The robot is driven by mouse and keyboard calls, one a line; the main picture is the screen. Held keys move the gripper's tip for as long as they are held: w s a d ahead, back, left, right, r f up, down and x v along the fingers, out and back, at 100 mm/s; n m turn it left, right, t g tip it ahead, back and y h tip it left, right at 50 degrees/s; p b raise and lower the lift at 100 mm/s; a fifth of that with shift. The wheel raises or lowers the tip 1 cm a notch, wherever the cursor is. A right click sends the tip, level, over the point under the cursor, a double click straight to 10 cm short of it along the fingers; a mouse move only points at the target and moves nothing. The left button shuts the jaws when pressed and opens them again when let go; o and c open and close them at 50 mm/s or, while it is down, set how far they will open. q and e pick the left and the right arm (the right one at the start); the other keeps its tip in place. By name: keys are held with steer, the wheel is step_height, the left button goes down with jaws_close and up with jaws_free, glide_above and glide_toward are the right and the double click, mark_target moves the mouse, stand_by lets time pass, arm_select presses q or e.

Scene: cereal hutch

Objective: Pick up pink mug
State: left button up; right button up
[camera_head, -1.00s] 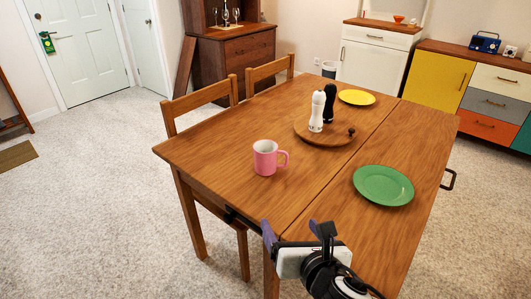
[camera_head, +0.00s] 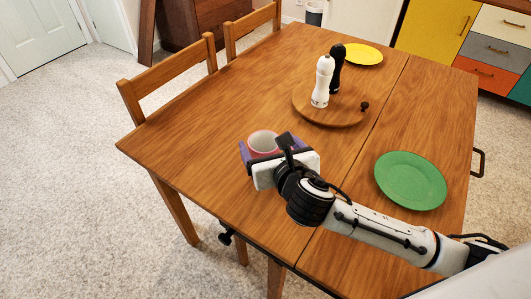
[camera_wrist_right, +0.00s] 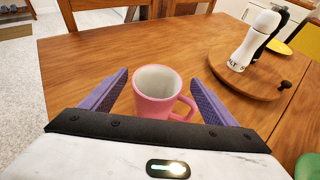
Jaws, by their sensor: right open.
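The pink mug (camera_head: 263,141) stands upright on the wooden table (camera_head: 215,110), near its front left part. In the head view my right gripper (camera_head: 268,148) partly hides it. In the right wrist view the mug (camera_wrist_right: 157,95) sits between the two purple fingers of my right gripper (camera_wrist_right: 158,80), with its handle toward the right finger. The fingers are spread, with a visible gap on the left side; the handle reaches close to the right finger. The mug's base is hidden behind the gripper body. My left gripper is not in view.
A round wooden board (camera_head: 335,116) holds a white mill (camera_head: 322,82) and a black mill (camera_head: 337,68). A green plate (camera_head: 410,180) lies to the right and a yellow plate (camera_head: 362,54) at the back. Chairs (camera_head: 170,77) stand along the left edge. The table around the mug is clear.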

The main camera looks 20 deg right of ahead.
mark_target(260, 136)
steer(key=x, duration=0.5)
steer(key=shift+w+a+f+b, duration=0.15)
steer(key=shift+w+f+b, duration=0.1)
steer(key=shift+w+b, duration=0.15)
steer(key=c, duration=1.4)
